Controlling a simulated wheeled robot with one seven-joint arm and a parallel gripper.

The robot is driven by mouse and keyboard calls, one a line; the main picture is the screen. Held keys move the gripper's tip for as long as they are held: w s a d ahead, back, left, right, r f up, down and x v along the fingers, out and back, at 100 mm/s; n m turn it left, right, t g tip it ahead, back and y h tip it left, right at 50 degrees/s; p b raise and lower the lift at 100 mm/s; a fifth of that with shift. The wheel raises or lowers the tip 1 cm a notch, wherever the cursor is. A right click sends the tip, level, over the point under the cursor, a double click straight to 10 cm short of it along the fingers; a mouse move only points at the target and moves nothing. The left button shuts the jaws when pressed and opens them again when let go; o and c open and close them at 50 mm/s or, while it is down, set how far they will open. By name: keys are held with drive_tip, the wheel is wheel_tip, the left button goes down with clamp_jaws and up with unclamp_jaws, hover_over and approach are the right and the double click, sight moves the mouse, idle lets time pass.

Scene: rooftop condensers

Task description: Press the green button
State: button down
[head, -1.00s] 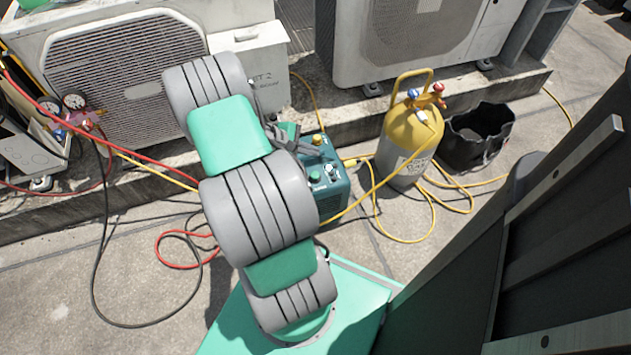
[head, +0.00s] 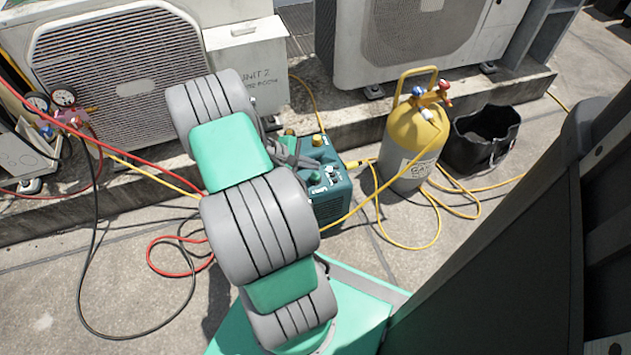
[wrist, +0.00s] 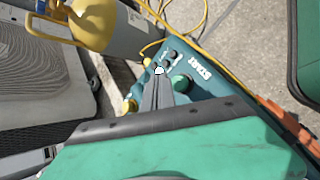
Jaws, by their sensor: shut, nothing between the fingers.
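The green button (head: 316,177) is on the top panel of a teal machine (head: 334,202), beside small dark controls. In the wrist view the green button (wrist: 182,84) is next to a white "START" label. My gripper (head: 306,162) is shut and empty, low over the machine's top. In the wrist view its fingertips (wrist: 160,74) are just left of the button and do not cover it. I cannot tell whether the fingertips touch the panel. My arm hides part of the machine's left side in the head view.
A yellow-topped gas cylinder (head: 414,140) stands right of the machine, with a black bucket (head: 483,148) beyond it. Yellow hoses (head: 408,246) loop on the concrete. Condenser units (head: 120,90) stand behind on a raised curb. Red and black hoses lie at left.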

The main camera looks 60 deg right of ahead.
sight(318, 174)
drive_tip(key=shift+f, duration=0.85)
idle(1.3)
drive_tip(key=shift+f, duration=0.4)
drive_tip(key=shift+f+b, duration=0.65)
drive_tip(key=shift+f, duration=0.2)
idle(0.6)
drive_tip(key=shift+r, duration=0.1)
drive_tip(key=shift+r+p, duration=1.15)
drive_tip(key=shift+p, duration=0.1)
drive_tip(key=shift+r, duration=0.1)
wheel_tip(318, 174, up, 5)
drive_tip(key=p, duration=0.5)
